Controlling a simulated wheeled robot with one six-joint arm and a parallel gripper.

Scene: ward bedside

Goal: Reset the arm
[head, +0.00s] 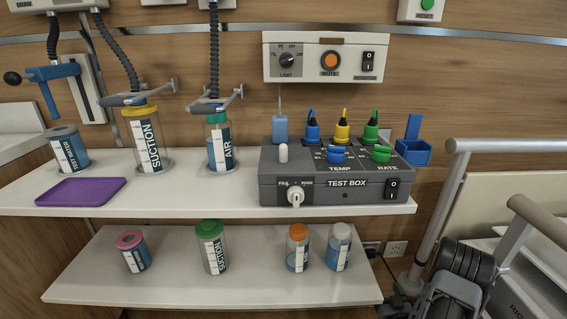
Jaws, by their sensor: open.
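The grey test box (330,192) stands on the upper shelf (222,197), with a white pass/fail knob (295,197), a blue TEMP knob (337,154), a green RATE knob (380,154) and a black rocker switch (393,189). Blue, yellow and green plugs stand upright along its back. Nothing is seen touching the box or the shelf from my side.
A TEST WATER jar (68,151), a yellow-topped SUCTION jar (147,140), an AIR jar (219,148) and a purple tray (82,192) are on the upper shelf. Several lidded jars stand on the lower shelf (110,285). Bed rails (505,146) and black-grey hardware (466,270) occupy the right.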

